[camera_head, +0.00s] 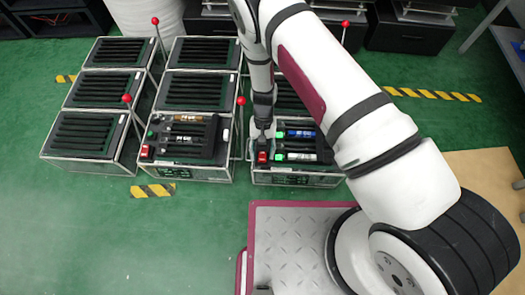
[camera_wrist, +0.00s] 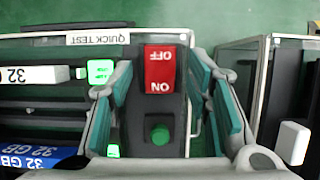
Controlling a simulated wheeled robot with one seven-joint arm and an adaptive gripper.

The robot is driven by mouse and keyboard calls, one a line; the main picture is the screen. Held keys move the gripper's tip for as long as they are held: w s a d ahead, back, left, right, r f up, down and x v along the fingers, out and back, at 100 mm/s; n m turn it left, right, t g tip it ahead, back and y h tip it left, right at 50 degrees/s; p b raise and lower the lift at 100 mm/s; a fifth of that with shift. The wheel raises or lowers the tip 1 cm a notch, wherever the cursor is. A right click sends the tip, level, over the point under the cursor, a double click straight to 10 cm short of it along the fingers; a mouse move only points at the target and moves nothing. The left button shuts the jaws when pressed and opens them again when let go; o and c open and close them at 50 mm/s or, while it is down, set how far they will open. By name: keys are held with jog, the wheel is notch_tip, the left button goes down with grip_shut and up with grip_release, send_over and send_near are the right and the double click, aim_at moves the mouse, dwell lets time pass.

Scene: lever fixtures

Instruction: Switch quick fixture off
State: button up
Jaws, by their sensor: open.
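The quick fixture (camera_head: 300,178) is the front right box in the head view, and the wrist view shows its upside-down label "QUICK TEST" (camera_wrist: 97,38). Its red rocker switch (camera_wrist: 160,68) is marked OFF and ON; which side is pressed in, I cannot tell. The switch also shows in the head view (camera_head: 262,157). A round green button (camera_wrist: 160,134) sits beside it on the dark panel. My gripper (camera_head: 263,136) is over this panel, pointing down. In the wrist view its teal fingers stand apart on either side of the panel, with nothing between their tips.
Memory modules marked 32 GB (camera_wrist: 35,75) lie in the fixture beside green lights (camera_wrist: 100,70). Another fixture (camera_head: 185,145) with its own red switch (camera_head: 225,134) stands to the left. A red-knobbed lever (camera_head: 241,100) rises between them. Green floor (camera_head: 80,230) is clear in front.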

jog(key=shift+c, duration=0.6)
grip_shut()
jog(key=shift+s+r, duration=0.1)
jog(key=shift+s+t+p, duration=0.2)
jog(key=shift+t+p, duration=0.55)
jog(key=shift+t, duration=0.25)
jog(key=shift+s+t, duration=0.2)
jog(key=shift+t, duration=0.55)
jog(key=shift+s+t, duration=0.2)
jog(key=shift+t, duration=0.85)
